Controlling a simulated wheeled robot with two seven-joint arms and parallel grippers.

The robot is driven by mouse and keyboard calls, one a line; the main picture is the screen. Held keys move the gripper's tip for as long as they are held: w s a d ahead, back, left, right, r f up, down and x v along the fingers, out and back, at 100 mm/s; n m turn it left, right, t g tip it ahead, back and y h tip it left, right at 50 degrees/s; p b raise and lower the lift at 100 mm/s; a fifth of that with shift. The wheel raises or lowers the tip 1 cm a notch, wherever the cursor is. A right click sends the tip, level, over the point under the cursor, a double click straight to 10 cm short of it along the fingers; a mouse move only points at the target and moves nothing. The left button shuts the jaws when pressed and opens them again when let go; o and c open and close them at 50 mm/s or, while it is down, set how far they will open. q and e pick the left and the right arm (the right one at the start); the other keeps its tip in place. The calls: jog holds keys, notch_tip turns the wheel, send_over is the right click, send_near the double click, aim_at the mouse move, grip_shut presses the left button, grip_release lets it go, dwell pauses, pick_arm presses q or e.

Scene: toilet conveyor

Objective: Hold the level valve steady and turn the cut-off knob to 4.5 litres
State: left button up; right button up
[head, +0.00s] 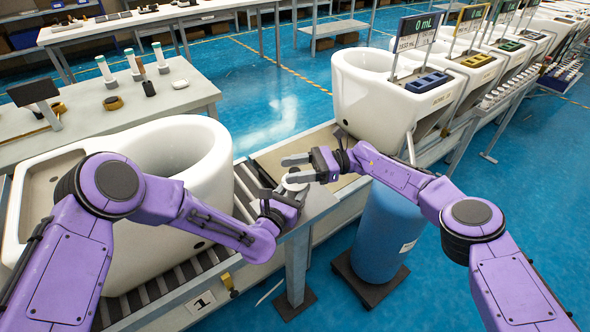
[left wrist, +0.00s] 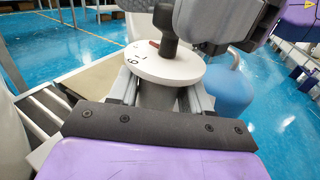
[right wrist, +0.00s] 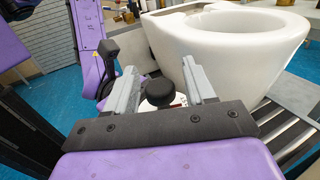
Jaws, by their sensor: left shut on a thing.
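The level valve shows in the left wrist view as a grey cylinder body (left wrist: 158,97) under a white dial (left wrist: 165,65) with printed numbers and a red mark. The dark cut-off knob (left wrist: 168,30) stands on top of the dial. My left gripper (head: 290,192) is shut on the valve body, with a finger on each side. My right gripper (head: 287,169) is open. In the right wrist view the black knob (right wrist: 159,91) lies between its spread fingers, with gaps on both sides. The white dial is partly hidden there, and its setting cannot be read.
A white toilet (head: 190,185) stands on the roller conveyor (head: 187,274) at left. Another toilet (head: 375,95) is at right behind my right arm. A blue cylinder (head: 385,232) stands below that arm. A side table (head: 125,122) holds bottles and small parts.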

pick_arm(q)
jog(key=shift+f, duration=0.1)
pick_arm(e)
jog(key=v, duration=0.7)
jog(key=shift+d, duration=0.3)
pick_arm(q)
jog(key=shift+w, duration=0.1)
